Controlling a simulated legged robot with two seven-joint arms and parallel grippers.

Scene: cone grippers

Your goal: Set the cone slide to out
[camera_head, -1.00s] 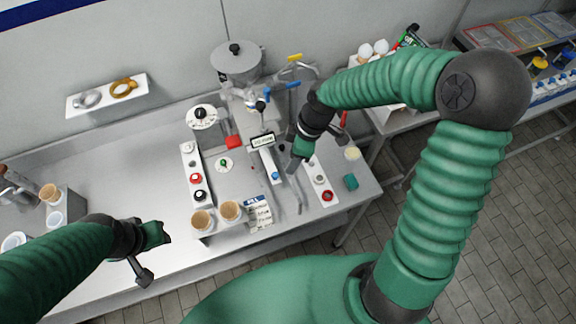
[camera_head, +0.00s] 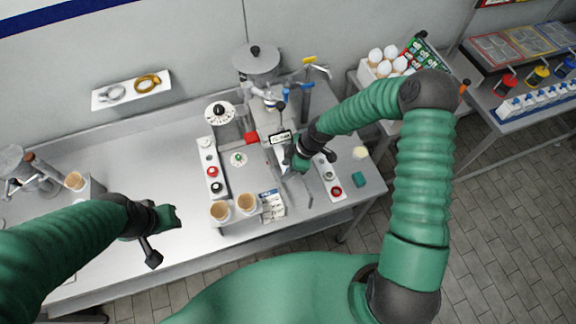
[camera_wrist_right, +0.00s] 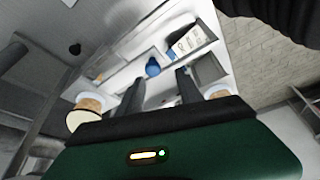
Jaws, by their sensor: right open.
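The cone slide (camera_head: 283,157) is a pale strip below a small dark-framed sign (camera_head: 281,138), on the front of the machine in the head view. My right gripper (camera_head: 288,170) is over the slide and hides much of it. In the right wrist view the gripper (camera_wrist_right: 160,78) is open, its two dark fingers apart. A blue knob (camera_wrist_right: 152,67) on the pale strip shows between and beyond the fingertips. I cannot tell whether a finger touches it. My left gripper (camera_head: 172,217) hangs over the table's front left, away from the slide; its jaw opening is unclear.
Left of the slide are a button panel (camera_head: 212,170) and two cone holders (camera_head: 246,203) near a paper label (camera_head: 272,205). Another button panel (camera_head: 329,178) and a teal block (camera_head: 359,179) lie right. The metal machine (camera_head: 257,62) stands behind. The left tabletop is largely clear.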

